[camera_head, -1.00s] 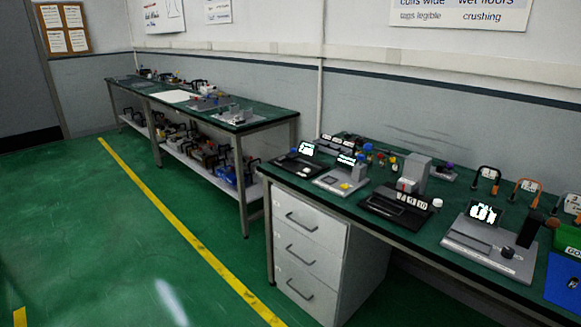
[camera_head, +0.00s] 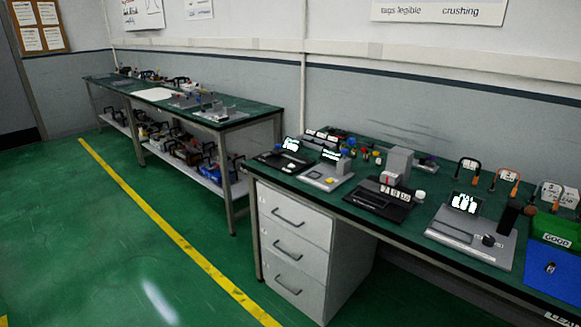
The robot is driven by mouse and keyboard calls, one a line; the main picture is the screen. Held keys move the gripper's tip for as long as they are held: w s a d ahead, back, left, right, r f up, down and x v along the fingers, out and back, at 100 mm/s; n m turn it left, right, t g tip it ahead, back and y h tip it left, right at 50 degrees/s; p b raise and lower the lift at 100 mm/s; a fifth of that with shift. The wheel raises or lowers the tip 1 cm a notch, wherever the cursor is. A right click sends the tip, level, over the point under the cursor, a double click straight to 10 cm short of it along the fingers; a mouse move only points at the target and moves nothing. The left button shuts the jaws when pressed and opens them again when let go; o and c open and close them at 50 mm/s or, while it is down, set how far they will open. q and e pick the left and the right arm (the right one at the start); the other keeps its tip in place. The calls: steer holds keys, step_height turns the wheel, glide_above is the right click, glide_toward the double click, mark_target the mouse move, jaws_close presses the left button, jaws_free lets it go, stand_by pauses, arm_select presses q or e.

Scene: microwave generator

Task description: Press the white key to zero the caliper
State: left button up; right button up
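Several instruments stand on the green bench top at the right, and I cannot tell for sure which is the caliper. A black device with a lit display (camera_head: 283,159) is at the left end. Beside it is a grey device with a yellow button (camera_head: 325,177). A black device with a row of white marks (camera_head: 378,197) is in the middle. A grey device with a lit display and a dark knob (camera_head: 470,235) is further right. A white key is too small to make out. Neither of my grippers is in view.
The near green bench (camera_head: 350,220) has a white drawer unit (camera_head: 293,245) under its left end. A blue bin (camera_head: 553,270) and a green GOOD bin (camera_head: 556,230) are at the right. A second bench (camera_head: 255,108) stands further back left. The green floor at the left is clear.

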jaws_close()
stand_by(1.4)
